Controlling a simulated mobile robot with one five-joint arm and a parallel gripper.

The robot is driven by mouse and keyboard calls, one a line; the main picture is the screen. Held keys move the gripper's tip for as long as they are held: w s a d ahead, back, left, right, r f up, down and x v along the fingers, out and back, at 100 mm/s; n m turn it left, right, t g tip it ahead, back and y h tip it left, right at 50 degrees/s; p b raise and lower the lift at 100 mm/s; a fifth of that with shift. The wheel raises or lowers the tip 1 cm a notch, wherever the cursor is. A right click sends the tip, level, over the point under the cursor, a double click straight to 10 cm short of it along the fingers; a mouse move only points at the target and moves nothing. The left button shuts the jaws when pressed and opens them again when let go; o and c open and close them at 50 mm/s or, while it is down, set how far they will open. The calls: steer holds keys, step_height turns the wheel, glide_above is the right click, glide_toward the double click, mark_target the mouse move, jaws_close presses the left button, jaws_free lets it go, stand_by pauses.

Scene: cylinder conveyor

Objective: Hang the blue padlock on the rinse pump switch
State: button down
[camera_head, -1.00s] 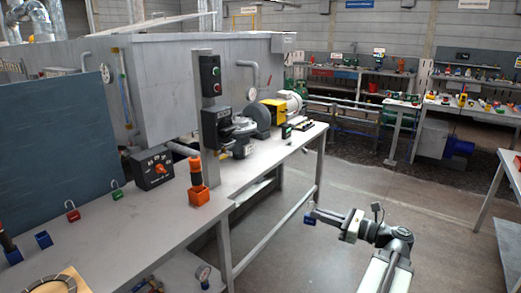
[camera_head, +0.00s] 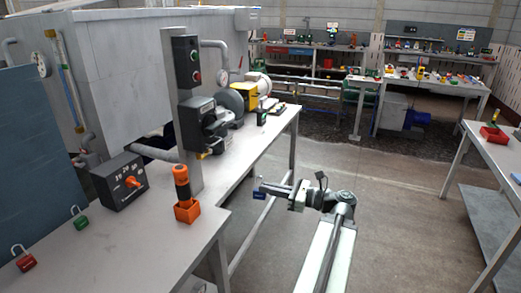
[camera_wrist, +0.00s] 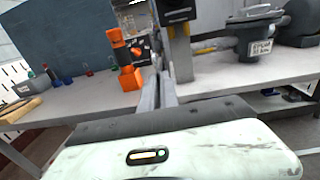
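My gripper (camera_head: 268,187) is shut on the blue padlock (camera_head: 259,195), which hangs at the fingertips over the open floor right of the long bench. In the wrist view my gripper's fingers (camera_wrist: 164,88) point toward the bench; the padlock is not clear there. A black switch box with an orange rotary knob (camera_head: 120,182) stands on the bench at left. A control box with green and red buttons (camera_head: 187,62) is on the post, with another dark box (camera_head: 197,122) below it. I cannot read which one is the rinse pump switch.
The bench (camera_head: 150,234) carries an orange holder (camera_head: 187,212) with an orange-and-black tool, a green padlock (camera_head: 80,218) and a red padlock (camera_head: 24,259). A grinder and motor stand farther along. A second bench (camera_head: 497,165) is at right; the floor between is clear.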

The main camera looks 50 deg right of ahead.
steer(key=w+d+r+m+h+p, duration=0.2)
steer(key=w+d+r+h+p, duration=0.2)
steer(key=r+p, duration=0.5)
steer(key=shift+w+d+r+m+t, duration=0.3)
steer(key=shift+w+d+t, duration=0.1)
steer(key=shift+w, duration=0.7)
steer(key=w+a, duration=0.2)
steer(key=w, duration=0.7)
steer(key=shift+w+a, duration=0.2)
steer(key=shift+w, duration=0.1)
steer(key=shift+w, duration=0.15)
steer(key=w, duration=0.1)
steer(key=w+a, duration=0.1)
steer(key=w, duration=0.1)
steer(key=shift+w, duration=0.15)
steer(key=shift+w+r, duration=0.2)
steer(key=shift+r, duration=0.05)
stand_by(0.9)
